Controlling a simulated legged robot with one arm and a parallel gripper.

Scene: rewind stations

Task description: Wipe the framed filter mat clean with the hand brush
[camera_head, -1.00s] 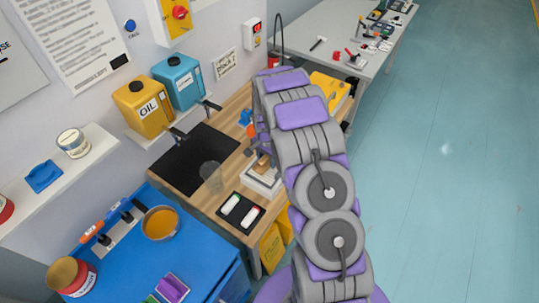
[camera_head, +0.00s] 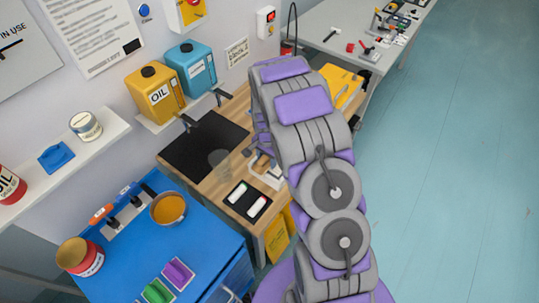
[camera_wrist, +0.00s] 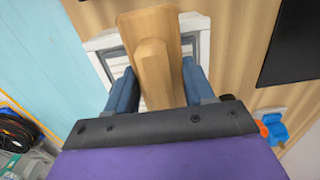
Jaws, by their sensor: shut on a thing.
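My gripper (camera_wrist: 156,84) shows in the wrist view with its two blue fingers shut on the wooden handle of the hand brush (camera_wrist: 150,30). The brush lies over the framed filter mat (camera_wrist: 104,42), covering much of it; its bristles are hidden, so I cannot tell whether they touch the mat. The mat has a white frame with a grey inner border. In the head view the framed mat (camera_head: 268,180) lies on the wooden bench top, partly hidden by my arm. Any dirt on the mat is not visible.
A black tray with two white-topped items (camera_head: 246,200) lies left of the mat. A dark sheet (camera_head: 205,145) and a clear cup (camera_head: 219,162) are behind it. A blue cabinet (camera_head: 150,235) stands at front left, a grey table (camera_head: 350,35) beyond. The floor at right is clear.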

